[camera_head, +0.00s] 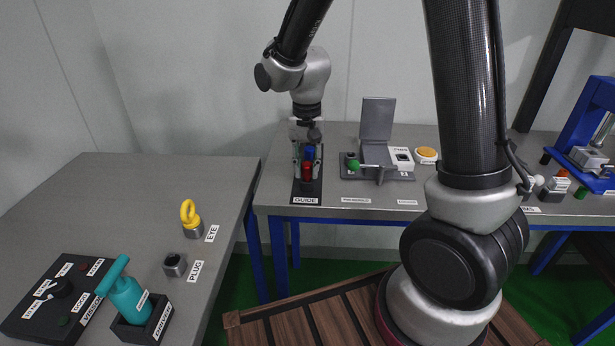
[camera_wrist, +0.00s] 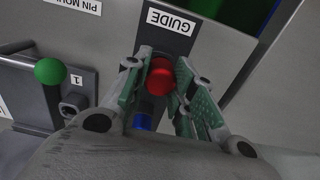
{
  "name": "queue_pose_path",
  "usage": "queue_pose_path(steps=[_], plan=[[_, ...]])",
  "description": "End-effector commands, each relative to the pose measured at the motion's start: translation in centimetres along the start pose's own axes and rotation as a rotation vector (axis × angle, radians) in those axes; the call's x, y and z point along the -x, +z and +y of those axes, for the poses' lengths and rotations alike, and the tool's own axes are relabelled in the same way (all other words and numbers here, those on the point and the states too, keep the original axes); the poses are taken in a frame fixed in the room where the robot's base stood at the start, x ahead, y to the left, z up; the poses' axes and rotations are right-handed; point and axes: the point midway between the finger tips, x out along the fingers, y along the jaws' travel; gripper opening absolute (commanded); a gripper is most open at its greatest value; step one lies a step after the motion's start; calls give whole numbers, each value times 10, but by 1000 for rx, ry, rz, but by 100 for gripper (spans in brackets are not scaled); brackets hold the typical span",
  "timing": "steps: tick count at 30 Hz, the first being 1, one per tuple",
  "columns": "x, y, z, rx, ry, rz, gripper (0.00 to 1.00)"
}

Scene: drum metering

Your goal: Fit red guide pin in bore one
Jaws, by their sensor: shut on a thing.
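The red guide pin (camera_wrist: 159,77) is between the green-padded fingers of my gripper (camera_wrist: 165,92), which is shut on it, over the dark GUIDE stand (camera_wrist: 165,40). In the head view, the red pin (camera_head: 307,172) shows at my gripper (camera_head: 308,160). I cannot tell whether the pin is seated or lifted. A blue pin (camera_wrist: 143,121) stands right beside it on the same stand and also shows in the head view (camera_head: 310,152). A block with an opening beside the mark 1, likely bore one (camera_wrist: 75,104), lies left in the wrist view and is empty.
A green-knobbed lever (camera_wrist: 50,72) stands close to the bore. It belongs to a grey fixture (camera_head: 377,173) with a raised plate (camera_head: 377,118), right of the stand. An orange button (camera_head: 426,153) is farther right. The bench's front edge is near the GUIDE stand.

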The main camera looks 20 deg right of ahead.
Motion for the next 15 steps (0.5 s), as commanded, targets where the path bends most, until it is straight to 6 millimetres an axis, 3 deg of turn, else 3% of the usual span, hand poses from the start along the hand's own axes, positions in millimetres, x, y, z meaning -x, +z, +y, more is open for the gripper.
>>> queue_pose_path(steps=[15], plan=[[21, 0, 0, 0, -1, 1, 0]])
